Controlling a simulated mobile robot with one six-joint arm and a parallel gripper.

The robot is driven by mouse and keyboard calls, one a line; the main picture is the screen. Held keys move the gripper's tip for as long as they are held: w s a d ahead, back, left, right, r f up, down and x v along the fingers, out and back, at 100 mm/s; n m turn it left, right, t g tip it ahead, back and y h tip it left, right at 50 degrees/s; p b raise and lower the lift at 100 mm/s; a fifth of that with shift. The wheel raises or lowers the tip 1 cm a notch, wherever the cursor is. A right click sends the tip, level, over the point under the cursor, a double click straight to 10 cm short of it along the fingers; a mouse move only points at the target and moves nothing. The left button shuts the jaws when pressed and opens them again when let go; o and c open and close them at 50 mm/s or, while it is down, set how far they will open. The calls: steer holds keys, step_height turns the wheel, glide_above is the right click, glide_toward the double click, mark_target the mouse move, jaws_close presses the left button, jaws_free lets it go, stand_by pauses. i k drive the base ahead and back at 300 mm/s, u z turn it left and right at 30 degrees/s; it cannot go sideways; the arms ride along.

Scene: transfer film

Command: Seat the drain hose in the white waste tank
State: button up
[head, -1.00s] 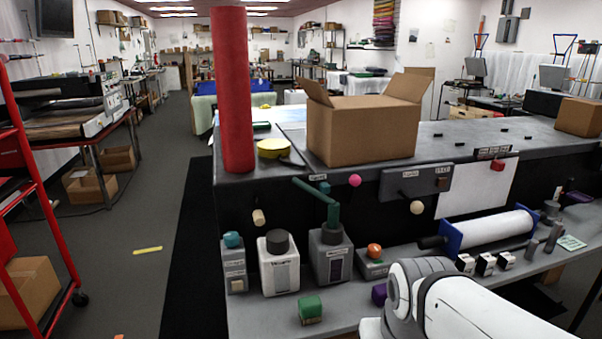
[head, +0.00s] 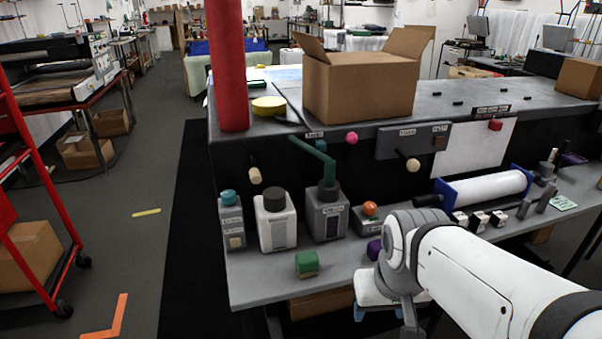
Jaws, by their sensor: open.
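The white waste tank (head: 276,226) stands on the grey bench shelf, with a dark round cap or collar on top. A dark green hose (head: 312,149) angles from the machine front down into the neck of the grey tank (head: 327,213), right of the white one. The hose appears to be in the grey tank; how deep it sits is hidden. My gripper (head: 377,312), with blue fingertips, is open, low in front of the shelf edge, right of and below both tanks. My arm partly hides it; no object shows between its fingers.
A smaller grey bottle with a teal cap (head: 231,221) stands left of the white tank. A green block (head: 307,264) lies in front, and an orange-knobbed box (head: 369,218) stands right. A tan knob (head: 255,176) projects above.

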mark_target(276, 213)
steer(key=k, duration=0.5)
steer(key=z, duration=0.35)
steer(key=i, duration=1.35)
steer(key=u, duration=0.3)
